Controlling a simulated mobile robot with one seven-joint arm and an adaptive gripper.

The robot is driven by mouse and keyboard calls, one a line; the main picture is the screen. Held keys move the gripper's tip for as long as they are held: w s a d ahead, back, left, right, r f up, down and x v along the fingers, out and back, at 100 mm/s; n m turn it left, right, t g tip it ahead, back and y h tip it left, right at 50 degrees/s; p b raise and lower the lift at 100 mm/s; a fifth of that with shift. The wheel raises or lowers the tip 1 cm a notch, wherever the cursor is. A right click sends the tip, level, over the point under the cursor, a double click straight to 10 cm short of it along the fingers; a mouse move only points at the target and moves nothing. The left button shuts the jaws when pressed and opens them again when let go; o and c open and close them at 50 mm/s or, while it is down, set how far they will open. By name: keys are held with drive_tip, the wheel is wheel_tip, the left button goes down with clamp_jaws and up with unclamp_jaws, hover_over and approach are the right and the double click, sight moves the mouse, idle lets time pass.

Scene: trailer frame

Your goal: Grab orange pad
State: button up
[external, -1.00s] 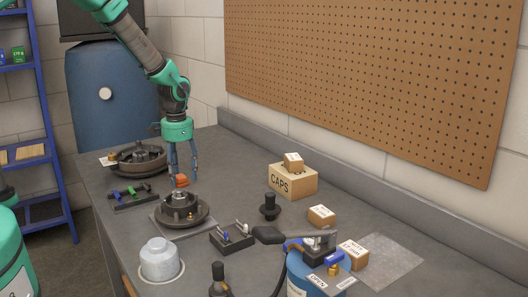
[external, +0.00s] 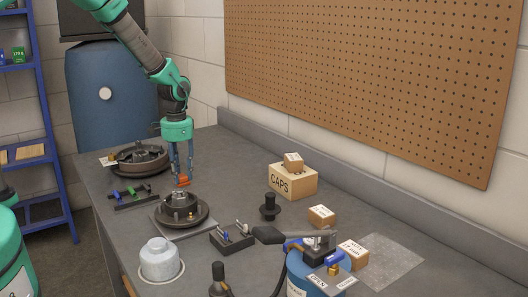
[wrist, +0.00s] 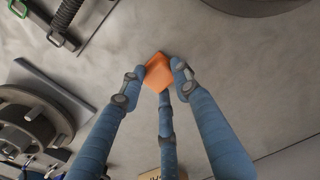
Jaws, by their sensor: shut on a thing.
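The orange pad (wrist: 157,72) is a small block between the fingertips of my gripper (wrist: 160,76) in the wrist view. It also shows in the external view (external: 182,181), below the blue fingers of my gripper (external: 183,178). My gripper is shut on the pad, with several jointed blue fingers around it. The pad is near the bench top, behind the hub on its plate. I cannot tell whether it touches the bench.
A dark hub (external: 182,210) on a square plate stands just in front of my gripper. A drum part (external: 138,160) and a rack with green and blue handles (external: 131,195) are to the left.

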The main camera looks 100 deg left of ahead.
sight(181, 175)
wheel_tip(181, 175, up, 10)
drive_tip(key=p, duration=0.1)
idle(0.5)
